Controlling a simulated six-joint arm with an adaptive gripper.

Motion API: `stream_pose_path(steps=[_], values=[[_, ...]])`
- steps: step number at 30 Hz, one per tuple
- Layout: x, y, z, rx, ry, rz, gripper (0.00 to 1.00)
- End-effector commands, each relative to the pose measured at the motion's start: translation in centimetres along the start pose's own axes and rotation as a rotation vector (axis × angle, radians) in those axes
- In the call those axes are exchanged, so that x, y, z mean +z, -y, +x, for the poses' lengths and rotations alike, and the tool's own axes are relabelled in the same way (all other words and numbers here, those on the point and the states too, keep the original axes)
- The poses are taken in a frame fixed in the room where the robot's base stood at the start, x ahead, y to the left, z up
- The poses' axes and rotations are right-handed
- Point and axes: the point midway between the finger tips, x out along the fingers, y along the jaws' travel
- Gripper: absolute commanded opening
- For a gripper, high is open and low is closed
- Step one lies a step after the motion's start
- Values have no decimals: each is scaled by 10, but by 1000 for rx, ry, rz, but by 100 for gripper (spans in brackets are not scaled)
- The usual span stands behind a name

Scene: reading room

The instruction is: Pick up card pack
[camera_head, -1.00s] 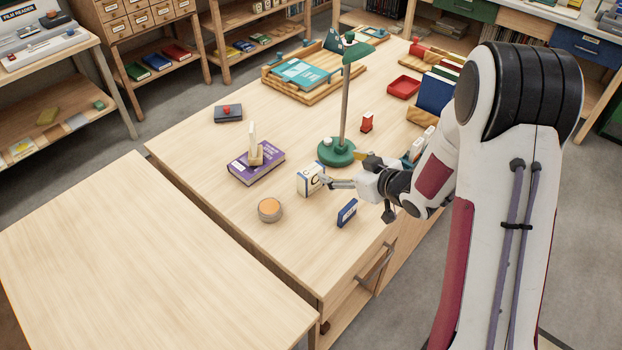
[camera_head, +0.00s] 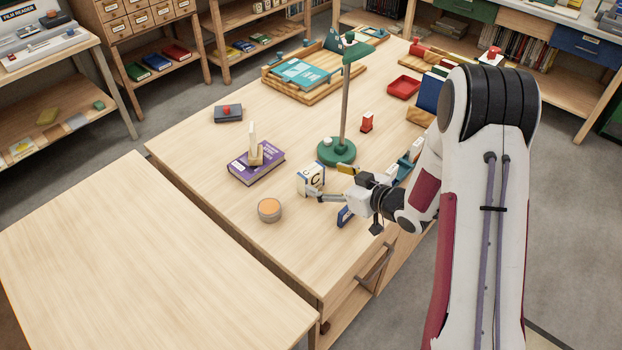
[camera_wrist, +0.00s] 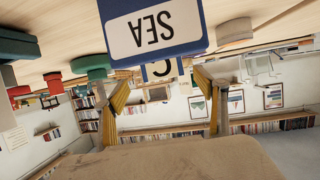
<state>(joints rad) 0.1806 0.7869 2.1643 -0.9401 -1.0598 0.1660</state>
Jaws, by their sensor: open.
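A small blue box with a white label lettered SEA, which looks like the card pack (camera_head: 345,216), stands upright on the table near its front edge. In the head view my gripper partly hides it. In the wrist view, where the scene appears upside down, the card pack (camera_wrist: 153,27) is large at the top middle. My gripper (camera_head: 334,184) is open and empty, low over the table beside the card pack. Its spread fingers also show in the wrist view (camera_wrist: 164,98), with the pack outside the gap between their tips.
A round tin with an orange top (camera_head: 269,210) is to the left. A purple book (camera_head: 254,168) lies farther left.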

Motion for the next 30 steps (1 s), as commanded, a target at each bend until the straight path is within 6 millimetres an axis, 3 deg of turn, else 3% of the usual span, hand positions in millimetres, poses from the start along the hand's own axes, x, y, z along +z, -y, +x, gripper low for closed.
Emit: stream_pose_path(steps=[6,20,30], values=[[0,1,15,0,0,0,72],[0,2,20,-1,0,0,72],[0,5,54,0,0,0,72]])
